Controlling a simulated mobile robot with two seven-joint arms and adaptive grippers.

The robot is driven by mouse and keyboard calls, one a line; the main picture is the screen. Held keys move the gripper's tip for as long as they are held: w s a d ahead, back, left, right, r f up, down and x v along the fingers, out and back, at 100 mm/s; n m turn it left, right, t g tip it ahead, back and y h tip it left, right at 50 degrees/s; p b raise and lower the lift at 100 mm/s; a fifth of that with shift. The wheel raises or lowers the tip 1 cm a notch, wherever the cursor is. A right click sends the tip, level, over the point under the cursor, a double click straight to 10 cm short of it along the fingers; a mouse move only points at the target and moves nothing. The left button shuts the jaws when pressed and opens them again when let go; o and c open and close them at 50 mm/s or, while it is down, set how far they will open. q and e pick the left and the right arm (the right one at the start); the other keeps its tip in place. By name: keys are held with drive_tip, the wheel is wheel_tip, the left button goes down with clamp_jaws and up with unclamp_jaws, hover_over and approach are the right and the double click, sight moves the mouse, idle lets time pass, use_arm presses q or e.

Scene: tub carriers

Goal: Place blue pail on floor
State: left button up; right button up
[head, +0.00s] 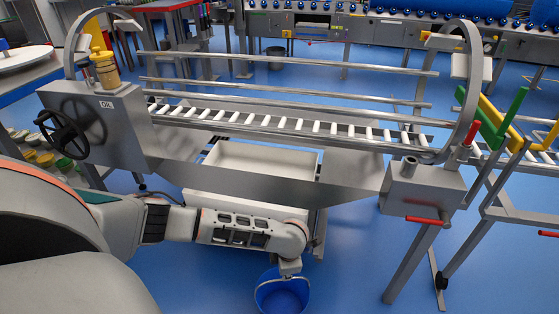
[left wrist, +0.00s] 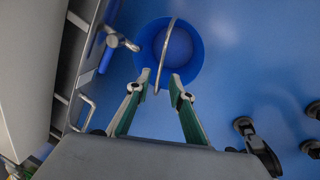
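The blue pail (head: 283,298) is at the bottom of the head view, cut off by the frame edge. Its open top faces up. In the left wrist view the pail (left wrist: 188,50) lies just beyond the fingertips, with the blue floor around it. Its thin grey handle (left wrist: 167,42) arches across the opening and its near end comes between the fingers. My left gripper (left wrist: 161,76) has its fingers apart, one on each side of the handle, with a gap visible. Whether the pail's base touches the floor is hidden. My right gripper is not in view.
A large grey metal machine with a roller conveyor (head: 290,128) stands just behind the pail. A black handwheel (head: 63,127) is at its left. A stand with green and yellow parts (head: 505,118) is at the right.

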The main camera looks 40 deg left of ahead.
use_arm(q)
drive_tip(key=shift+s+d+r, duration=0.15)
drive_tip(key=shift+s+r, duration=0.05)
drive_tip(key=shift+r, duration=0.7)
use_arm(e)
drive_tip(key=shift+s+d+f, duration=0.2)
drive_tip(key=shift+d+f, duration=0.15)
